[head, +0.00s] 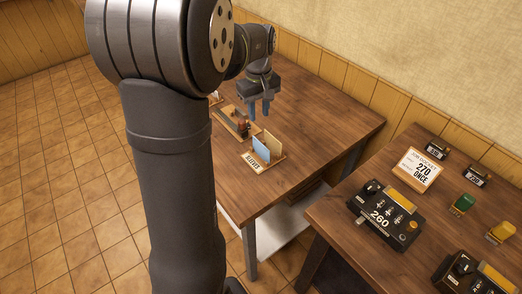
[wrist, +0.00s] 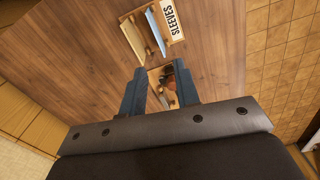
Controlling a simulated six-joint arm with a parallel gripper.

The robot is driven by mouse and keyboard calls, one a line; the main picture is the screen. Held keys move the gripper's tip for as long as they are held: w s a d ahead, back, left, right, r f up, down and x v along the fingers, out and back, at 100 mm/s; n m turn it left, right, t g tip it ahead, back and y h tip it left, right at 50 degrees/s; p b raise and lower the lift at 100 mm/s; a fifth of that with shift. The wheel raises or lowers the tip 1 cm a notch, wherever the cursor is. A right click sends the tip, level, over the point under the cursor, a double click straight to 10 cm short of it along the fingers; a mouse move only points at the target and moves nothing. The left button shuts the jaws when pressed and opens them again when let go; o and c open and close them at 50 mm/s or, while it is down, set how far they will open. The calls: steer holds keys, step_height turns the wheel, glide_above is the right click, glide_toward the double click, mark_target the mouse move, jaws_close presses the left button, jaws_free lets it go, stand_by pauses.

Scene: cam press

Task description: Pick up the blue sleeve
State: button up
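The blue sleeve (head: 261,149) is a thin flat piece standing upright in a small wooden rack (head: 281,157) labelled "SLEEVES". A tan sleeve (head: 274,145) stands beside it. In the wrist view the blue sleeve (wrist: 156,30) is near the top, next to the label, with the tan sleeve (wrist: 133,38) to its left. My gripper (head: 259,112) is above the table, behind the rack in the head view. In the wrist view its two fingers (wrist: 161,85) are apart with nothing held between them. The blue sleeve lies beyond the fingertips, not touching them.
A wooden holder with small dark and orange-brown parts (head: 241,127) is beside the rack, below my fingers in the wrist view. A second table (head: 340,215) bears a black device showing 260 (head: 380,218), a job docket reading "270 ONCE" (head: 420,171), and green and yellow pieces.

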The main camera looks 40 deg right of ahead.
steer(key=n, duration=0.1)
glide_above(261, 157)
steer(key=f, duration=1.2)
steer(key=shift+w+a+f, duration=0.2)
steer(key=shift+a, duration=0.05)
steer(key=shift+d+f, duration=0.2)
steer(key=shift+f, duration=1.15)
steer(key=shift+d+f, duration=0.15)
steer(key=shift+f, duration=1.15)
jaws_close()
